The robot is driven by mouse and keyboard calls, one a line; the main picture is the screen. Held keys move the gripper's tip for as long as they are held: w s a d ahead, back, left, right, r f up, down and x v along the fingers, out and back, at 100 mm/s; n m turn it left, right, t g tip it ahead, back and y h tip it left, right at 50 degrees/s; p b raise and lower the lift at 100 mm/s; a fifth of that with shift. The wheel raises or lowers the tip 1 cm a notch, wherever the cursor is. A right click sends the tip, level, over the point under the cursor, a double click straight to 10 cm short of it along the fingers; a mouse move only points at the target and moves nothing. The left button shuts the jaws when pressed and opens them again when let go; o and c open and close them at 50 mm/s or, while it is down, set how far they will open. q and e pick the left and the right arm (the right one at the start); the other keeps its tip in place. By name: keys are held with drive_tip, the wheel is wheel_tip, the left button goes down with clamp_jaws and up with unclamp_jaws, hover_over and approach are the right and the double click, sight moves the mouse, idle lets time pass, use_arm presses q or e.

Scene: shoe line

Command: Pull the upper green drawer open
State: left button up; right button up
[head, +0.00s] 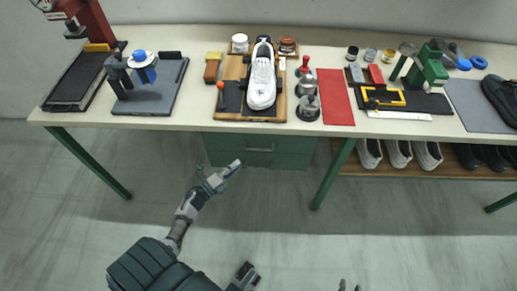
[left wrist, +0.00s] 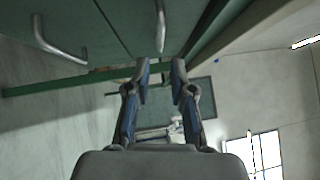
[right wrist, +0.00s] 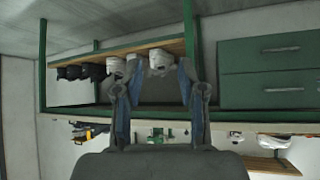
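The green drawer unit (head: 275,157) stands under the workbench. The right wrist view shows it upside down, with the upper drawer (right wrist: 240,92) nearer the bench top and the lower drawer (right wrist: 240,52) beyond; both look shut. My left gripper (head: 239,163) is in front of the unit. In the left wrist view, its open fingers (left wrist: 161,68) point at the upper drawer's bar handle (left wrist: 160,25), which lines up with the gap between them. Contact cannot be told. The lower handle (left wrist: 58,42) is off to the left. My right gripper (right wrist: 152,65) is open and empty, away from the drawers.
The workbench (head: 190,122) above carries a white shoe (head: 262,82), tools and jars. Green legs (head: 334,172) stand either side of the unit. A wooden shelf (head: 385,168) with several shoes is right of it. The floor in front is clear.

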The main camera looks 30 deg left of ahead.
sight(256, 149)
use_arm(q)
drive_tip(key=x, duration=1.1)
drive_tip(key=shift+w+a+f+b, duration=0.1)
drive_tip(key=shift+a+f+b, duration=0.05)
drive_tip(key=shift+b, duration=0.2)
use_arm(e)
drive_tip(key=shift+w+a+r+t, duration=0.35)
drive_tip(key=shift+w+t, duration=0.1)
drive_tip(key=shift+w, duration=0.1)
drive_tip(key=shift+w+a+r+t, duration=0.2)
drive_tip(key=shift+w+r+t, duration=0.1)
drive_tip(key=shift+w+t, duration=0.2)
use_arm(q)
clamp_jaws()
